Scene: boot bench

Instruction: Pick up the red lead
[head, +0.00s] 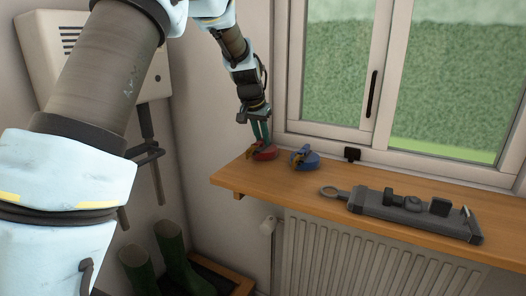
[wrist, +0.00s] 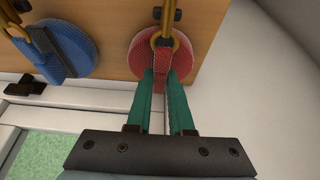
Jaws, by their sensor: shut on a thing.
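The red lead (head: 264,153) is a flat round coil with a brass-coloured clip, at the left end of the wooden shelf. It also shows in the wrist view (wrist: 145,45), at top centre. My gripper (head: 261,142) reaches down to it from above. In the wrist view its green fingers (wrist: 162,78) are shut on the red lead's strap, near the coil's edge. The coil seems to rest on or just above the shelf; I cannot tell which. The parts between the fingers are partly hidden.
A blue lead (head: 305,159) lies close to the right of the red one. A grey tray-like tool (head: 412,212) lies further right on the shelf (head: 330,180). The window (head: 400,80) and its frame stand behind. Green boots (head: 172,250) stand on the floor below.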

